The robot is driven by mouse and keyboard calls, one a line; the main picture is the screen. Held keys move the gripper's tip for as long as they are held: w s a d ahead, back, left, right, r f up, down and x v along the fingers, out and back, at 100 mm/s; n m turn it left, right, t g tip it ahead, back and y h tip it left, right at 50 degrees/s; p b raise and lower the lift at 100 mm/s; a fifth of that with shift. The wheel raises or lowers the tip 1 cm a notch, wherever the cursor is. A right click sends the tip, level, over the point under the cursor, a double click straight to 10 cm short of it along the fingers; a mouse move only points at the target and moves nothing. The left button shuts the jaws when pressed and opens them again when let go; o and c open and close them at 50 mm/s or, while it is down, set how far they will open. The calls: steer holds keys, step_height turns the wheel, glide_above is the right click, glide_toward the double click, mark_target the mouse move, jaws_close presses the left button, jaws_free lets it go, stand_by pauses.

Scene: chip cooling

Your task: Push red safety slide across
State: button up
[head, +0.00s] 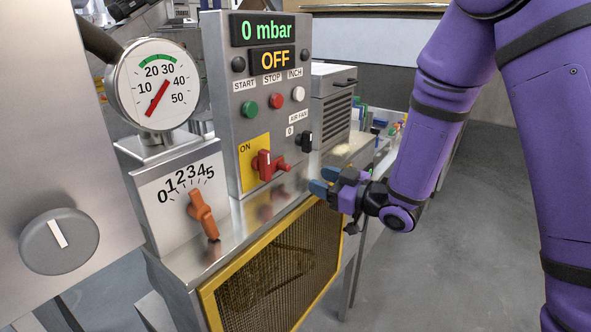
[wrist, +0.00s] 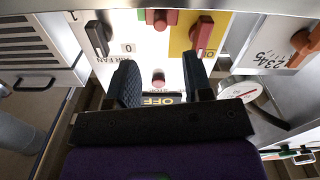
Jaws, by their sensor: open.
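My gripper (head: 319,182) is open and empty, in front of the panel and to the right of the slide, touching neither red part as far as I can tell.
The panel displays read 0 mbar and OFF. A black fan switch (head: 304,141) sits right of the slide; buttons (head: 275,95) are above. An orange lever (head: 204,215) and a pressure gauge (head: 157,84) stand left. A yellow-framed mesh guard (head: 275,265) is below.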

mark_target(289, 169)
steer(key=x, duration=0.8)
steer(key=shift+w+a, duration=0.25)
steer(key=shift+a, duration=0.05)
